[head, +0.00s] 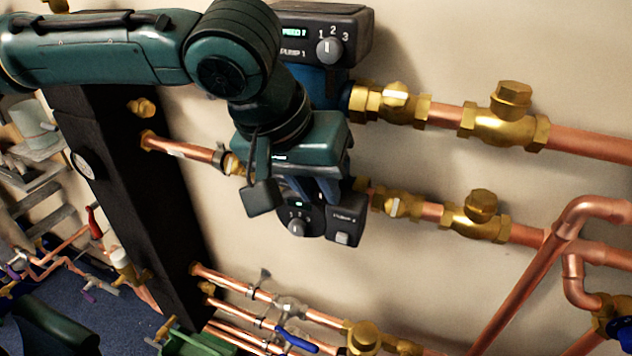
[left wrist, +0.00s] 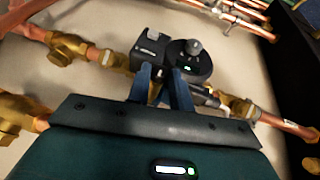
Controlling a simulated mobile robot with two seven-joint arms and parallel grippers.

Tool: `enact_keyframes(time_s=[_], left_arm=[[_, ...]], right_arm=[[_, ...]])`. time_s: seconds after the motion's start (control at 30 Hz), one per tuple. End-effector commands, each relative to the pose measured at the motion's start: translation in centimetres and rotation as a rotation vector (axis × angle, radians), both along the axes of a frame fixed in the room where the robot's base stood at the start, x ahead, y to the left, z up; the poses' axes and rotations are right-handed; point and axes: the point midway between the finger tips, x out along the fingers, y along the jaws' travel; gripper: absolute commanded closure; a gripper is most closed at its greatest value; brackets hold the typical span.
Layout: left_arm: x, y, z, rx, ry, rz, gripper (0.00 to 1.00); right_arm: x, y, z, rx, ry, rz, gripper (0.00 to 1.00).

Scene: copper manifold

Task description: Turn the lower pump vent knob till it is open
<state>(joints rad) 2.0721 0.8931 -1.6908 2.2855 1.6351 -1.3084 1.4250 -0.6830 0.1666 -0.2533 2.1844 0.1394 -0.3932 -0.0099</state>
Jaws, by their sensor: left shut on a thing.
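The lower pump shows below my left wrist in the head view. Its dark control dial (head: 297,228) and a dark box marked pump 2 (head: 346,215) stick out beneath my left gripper (head: 325,190). The gripper hides the middle of the pump. In the left wrist view, the two blue fingers (left wrist: 162,80) reach to the pump, beside the box (left wrist: 150,45) and the round dial (left wrist: 192,62). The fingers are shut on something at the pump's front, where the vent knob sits. The knob itself is hidden, so I cannot tell its angle.
The upper pump's control box (head: 322,38) is close above my wrist. Brass valves (head: 403,203) and copper pipes (head: 590,143) run to the right along the wall. A black column (head: 140,200) stands left. More pipes (head: 255,292) run below.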

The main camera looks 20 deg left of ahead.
Motion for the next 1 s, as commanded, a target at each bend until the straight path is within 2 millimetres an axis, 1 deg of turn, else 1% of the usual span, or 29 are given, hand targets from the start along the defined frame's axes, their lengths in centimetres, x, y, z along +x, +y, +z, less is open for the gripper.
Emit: enact_keyframes(time_s=[0.17, 0.37, 0.6, 1.0], left_arm=[[0.0, 0.0, 0.1, 0.012, 0.002, 0.000, 1.00], [-0.1, -0.3, 0.4, 0.081, 0.000, -0.003, 1.00], [-0.1, -0.7, 0.6, 0.248, -0.005, -0.005, 1.00], [-0.1, -1.3, 0.2, 0.517, -0.017, -0.003, 1.00]], right_arm=[[0.0, 0.0, 0.3, -0.002, 0.000, 0.000, 0.64], [-0.2, -0.1, 1.2, -0.024, 0.005, 0.003, 0.64], [-0.4, -0.2, 2.7, -0.070, 0.013, 0.016, 0.64], [-0.7, -0.6, 4.1, -0.141, 0.017, 0.047, 0.64]])
